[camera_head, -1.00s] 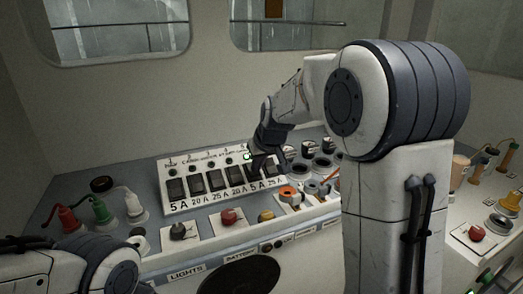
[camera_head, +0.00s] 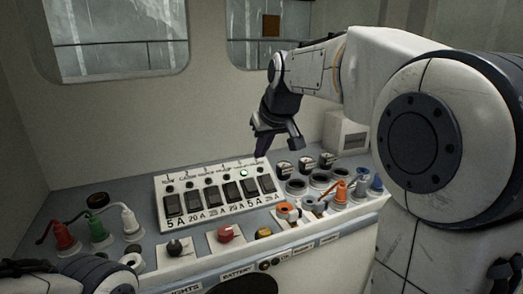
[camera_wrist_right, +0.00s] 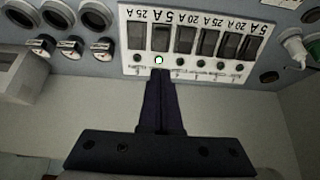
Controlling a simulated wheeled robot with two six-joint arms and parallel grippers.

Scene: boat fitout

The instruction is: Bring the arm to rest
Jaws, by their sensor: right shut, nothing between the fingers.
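My right gripper (camera_head: 262,150) is in the air above the back edge of the white breaker panel (camera_head: 160,203), in the upper middle of the head view. In the right wrist view its two dark fingers (camera_wrist_right: 159,78) lie together, shut, with nothing held. Their tips overlap the panel's edge in that view, near a lit green lamp (camera_wrist_right: 158,60); I cannot tell the exact gap. My right arm reaches in from the right of the head view. Part of my left arm shows at the bottom left; its gripper is out of view.
Red, green and white plugs (camera_head: 98,233) stand at the console's left. Knobs, including a red one (camera_head: 225,234), line the front. Round sockets, gauges and orange and blue plugs (camera_head: 361,184) are at the right. A pale box (camera_head: 345,133) stands behind. Air above the console's left is clear.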

